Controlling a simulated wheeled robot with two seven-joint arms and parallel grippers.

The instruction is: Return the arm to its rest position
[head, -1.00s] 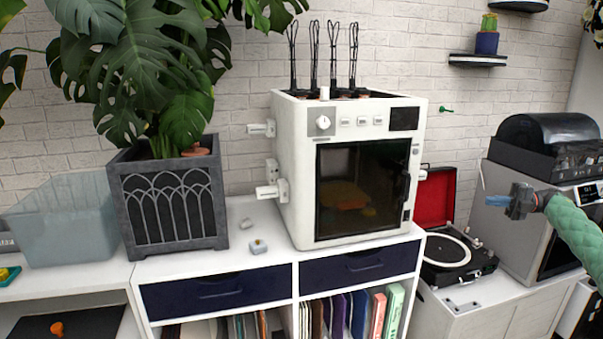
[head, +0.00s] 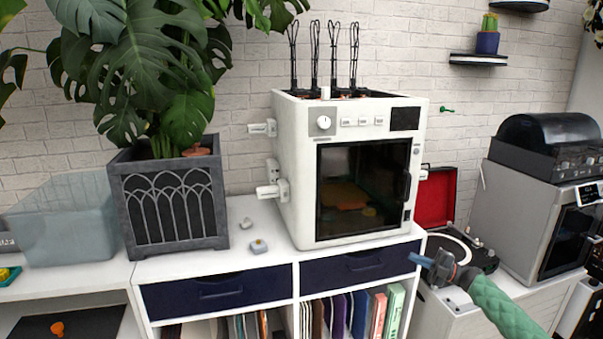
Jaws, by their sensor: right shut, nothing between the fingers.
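My right gripper (head: 417,259) shows in the head view at the lower right, with its green-sleeved arm coming up from the bottom edge. Its blue fingers are shut with nothing between them and point left. It is in front of the record player (head: 462,250) and hides part of it, just right of the navy drawer (head: 362,263). My left gripper is not in view.
A white oven-like machine (head: 310,220) with a dark glass door stands on the white cabinet (head: 180,264). A potted plant (head: 212,235) and a translucent bin (head: 62,235) stand to its left. A grey appliance (head: 512,215) stands at the right.

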